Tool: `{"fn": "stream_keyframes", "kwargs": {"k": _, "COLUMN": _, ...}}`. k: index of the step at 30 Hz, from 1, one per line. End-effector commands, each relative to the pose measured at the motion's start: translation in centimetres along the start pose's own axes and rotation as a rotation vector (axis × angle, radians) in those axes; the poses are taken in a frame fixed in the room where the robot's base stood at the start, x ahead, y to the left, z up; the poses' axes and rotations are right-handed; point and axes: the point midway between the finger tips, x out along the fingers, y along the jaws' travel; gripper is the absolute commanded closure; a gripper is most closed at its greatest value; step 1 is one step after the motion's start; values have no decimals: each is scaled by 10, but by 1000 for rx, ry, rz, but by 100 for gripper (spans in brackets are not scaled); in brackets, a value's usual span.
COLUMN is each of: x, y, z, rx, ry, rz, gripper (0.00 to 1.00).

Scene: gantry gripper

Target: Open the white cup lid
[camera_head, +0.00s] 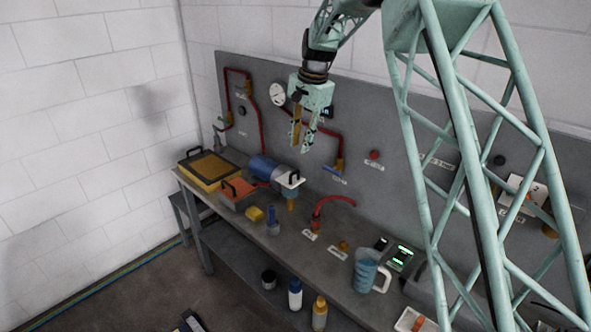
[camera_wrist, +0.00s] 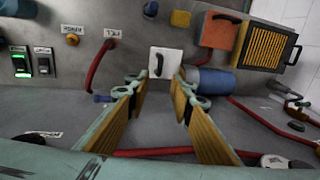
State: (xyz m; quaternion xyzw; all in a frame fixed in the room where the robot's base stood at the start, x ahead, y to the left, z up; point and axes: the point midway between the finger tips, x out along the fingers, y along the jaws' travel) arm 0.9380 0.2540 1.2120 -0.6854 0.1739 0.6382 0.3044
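What the lid covers is mostly hidden. My gripper (camera_head: 303,150) hangs in the air above the bench, pointing down, apart from the lid. In the wrist view my gripper (camera_wrist: 158,90) has its two yellow-padded fingers spread, with nothing between them.
A blue jug (camera_head: 367,271) stands at the right. Red pipes (camera_head: 262,128) run along the grey back panel. A red hose (camera_head: 335,200) lies right of the lid.

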Motion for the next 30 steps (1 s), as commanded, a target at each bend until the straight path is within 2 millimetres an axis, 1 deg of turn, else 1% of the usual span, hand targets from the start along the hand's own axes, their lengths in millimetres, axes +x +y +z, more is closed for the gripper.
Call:
{"fn": "stream_keyframes", "kwargs": {"k": 21, "x": 91, "y": 1, "z": 0, "rx": 0, "ry": -1, "rz": 2, "gripper": 79}}
{"fn": "stream_keyframes", "kwargs": {"k": 24, "x": 102, "y": 0, "z": 0, "rx": 0, "ry": -1, "rz": 1, "gripper": 79}}
{"fn": "stream_keyframes", "kwargs": {"k": 30, "x": 117, "y": 0, "z": 0, "rx": 0, "ry": 0, "rz": 1, "gripper": 79}}
